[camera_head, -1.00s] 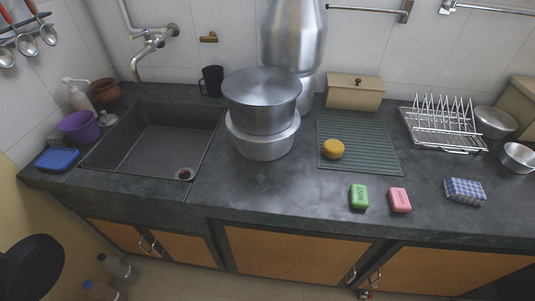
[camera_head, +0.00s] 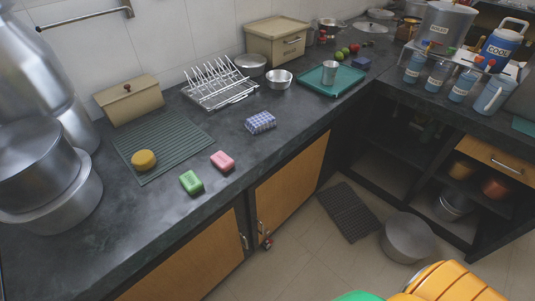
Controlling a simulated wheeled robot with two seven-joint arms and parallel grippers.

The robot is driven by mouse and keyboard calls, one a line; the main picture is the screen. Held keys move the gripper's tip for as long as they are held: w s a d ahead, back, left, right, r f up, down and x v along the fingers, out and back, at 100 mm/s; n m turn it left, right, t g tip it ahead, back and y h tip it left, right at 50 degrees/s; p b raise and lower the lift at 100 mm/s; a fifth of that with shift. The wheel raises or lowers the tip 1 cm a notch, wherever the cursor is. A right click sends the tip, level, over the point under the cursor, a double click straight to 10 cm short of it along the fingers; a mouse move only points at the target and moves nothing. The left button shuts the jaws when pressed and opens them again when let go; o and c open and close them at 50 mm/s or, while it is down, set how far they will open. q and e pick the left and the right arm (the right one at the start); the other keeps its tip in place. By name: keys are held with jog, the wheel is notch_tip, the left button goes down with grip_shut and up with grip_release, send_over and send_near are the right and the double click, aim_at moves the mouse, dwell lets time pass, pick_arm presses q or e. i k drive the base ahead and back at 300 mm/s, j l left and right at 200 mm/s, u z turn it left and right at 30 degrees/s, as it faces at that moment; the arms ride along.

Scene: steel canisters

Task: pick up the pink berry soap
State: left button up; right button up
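The pink soap bar (camera_head: 222,161) lies flat on the dark stone counter near its front edge. A green soap bar (camera_head: 191,182) lies just to its left and nearer the edge, apart from it. Both look unobstructed, and the lettering on them is too small to read. Neither of my grippers is in view.
A yellow sponge (camera_head: 144,160) sits on the ribbed green mat (camera_head: 183,132) behind the soaps. A checked blue block (camera_head: 261,123) is to the right. Steel pots (camera_head: 40,170) stand left, a dish rack (camera_head: 221,86) behind. A yellow object (camera_head: 450,283) shows at bottom right.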

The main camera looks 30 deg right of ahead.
aim_at(222, 160)
jog(key=z, duration=0.35)
jog(key=i+l+u, duration=0.15)
jog(key=l, duration=0.25)
jog(key=i+l+u, duration=0.15)
jog(key=l, duration=0.2)
jog(key=l+u, duration=0.15)
jog(key=l, duration=0.25)
jog(key=i, duration=0.05)
